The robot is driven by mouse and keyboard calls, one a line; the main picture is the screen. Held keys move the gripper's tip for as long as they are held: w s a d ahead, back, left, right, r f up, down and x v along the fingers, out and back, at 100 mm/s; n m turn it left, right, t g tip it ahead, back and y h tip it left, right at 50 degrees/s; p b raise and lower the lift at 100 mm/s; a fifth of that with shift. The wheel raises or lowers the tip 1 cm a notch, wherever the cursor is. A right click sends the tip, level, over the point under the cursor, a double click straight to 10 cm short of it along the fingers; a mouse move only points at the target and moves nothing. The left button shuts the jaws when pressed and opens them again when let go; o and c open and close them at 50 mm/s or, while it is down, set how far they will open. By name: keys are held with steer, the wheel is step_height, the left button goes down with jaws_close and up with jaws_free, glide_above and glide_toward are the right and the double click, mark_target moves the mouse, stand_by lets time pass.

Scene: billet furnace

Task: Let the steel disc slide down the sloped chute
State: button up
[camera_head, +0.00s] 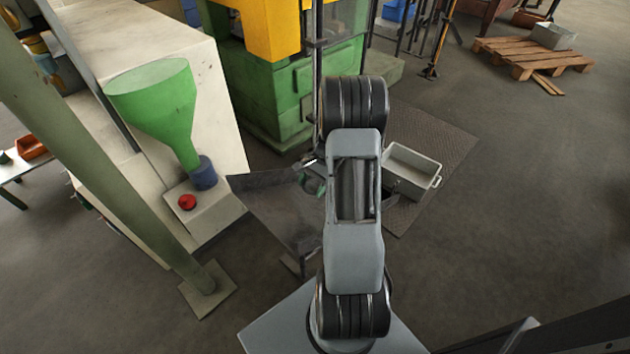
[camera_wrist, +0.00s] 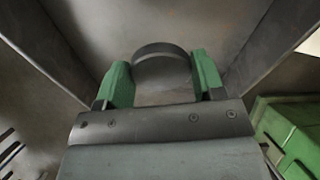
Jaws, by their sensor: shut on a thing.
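The steel disc (camera_wrist: 161,50) shows in the wrist view as a dark curved rim between the two green fingers of my gripper (camera_wrist: 162,76). The fingers are shut on its sides. The grey metal chute (camera_wrist: 235,25) lies behind the disc, with side walls at left and right. In the head view the dark chute (camera_head: 272,198) is left of my arm, and my gripper (camera_head: 313,181) is at its right part, partly hidden by my arm. I cannot tell whether the disc touches the chute floor.
A grey bin (camera_head: 411,172) stands on a dark floor mat right of my arm. A green and yellow machine (camera_head: 270,90) stands behind. A pale cabinet with a green hopper (camera_head: 160,100) and red button (camera_head: 187,202) is at left. The floor at right is open.

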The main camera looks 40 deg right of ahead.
mark_target(307, 208)
steer(key=shift+a+b+x, duration=0.25)
steer(key=shift+b+x, duration=1.35)
steer(key=shift+x, duration=1.05)
steer(key=shift+s+r, duration=0.1)
steer(key=shift+r, duration=0.05)
steer(key=o, duration=1.2)
steer(key=shift+o, duration=0.2)
steer(key=p+v, duration=0.2)
steer(key=v, duration=1.1)
steer(key=shift+d+r+p, duration=0.15)
steer(key=shift+r+p, duration=0.15)
steer(key=shift+r, duration=0.05)
